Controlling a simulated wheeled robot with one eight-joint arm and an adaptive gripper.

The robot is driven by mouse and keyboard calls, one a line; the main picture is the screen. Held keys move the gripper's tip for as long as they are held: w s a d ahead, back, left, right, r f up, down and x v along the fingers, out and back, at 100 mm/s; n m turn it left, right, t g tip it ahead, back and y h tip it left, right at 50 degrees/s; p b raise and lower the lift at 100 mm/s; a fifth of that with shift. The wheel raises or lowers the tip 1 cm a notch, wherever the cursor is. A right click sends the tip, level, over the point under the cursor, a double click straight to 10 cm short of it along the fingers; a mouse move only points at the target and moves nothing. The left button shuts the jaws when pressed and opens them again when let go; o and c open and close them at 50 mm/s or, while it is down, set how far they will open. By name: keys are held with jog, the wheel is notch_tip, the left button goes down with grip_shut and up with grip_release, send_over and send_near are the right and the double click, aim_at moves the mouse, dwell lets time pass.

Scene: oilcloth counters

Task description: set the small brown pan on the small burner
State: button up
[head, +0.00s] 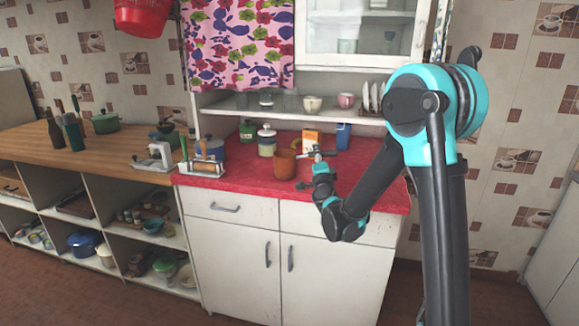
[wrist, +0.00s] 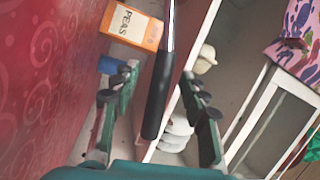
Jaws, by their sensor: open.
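The small brown pan (head: 285,164) stands on the red counter in the head view. Its handle extends right toward my gripper (head: 319,170). In the wrist view a black handle (wrist: 156,95) with a metal shank lies between the two fingers of my gripper (wrist: 160,85). The fingers are open, with visible gaps on both sides of the handle. The pan's body is outside the wrist view. I cannot make out a small burner for certain in either view.
An orange PEAS box (wrist: 131,24) and a blue container (wrist: 112,66) stand close behind the handle. White stands (head: 203,168) (head: 154,157) sit to the left. The red counter's front (head: 240,186) is clear.

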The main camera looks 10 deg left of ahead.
jog(key=x, duration=0.4)
jog(key=shift+w+d+r, duration=0.1)
jog(key=shift+w+r, duration=0.05)
jog(key=shift+w, duration=0.25)
grip_shut()
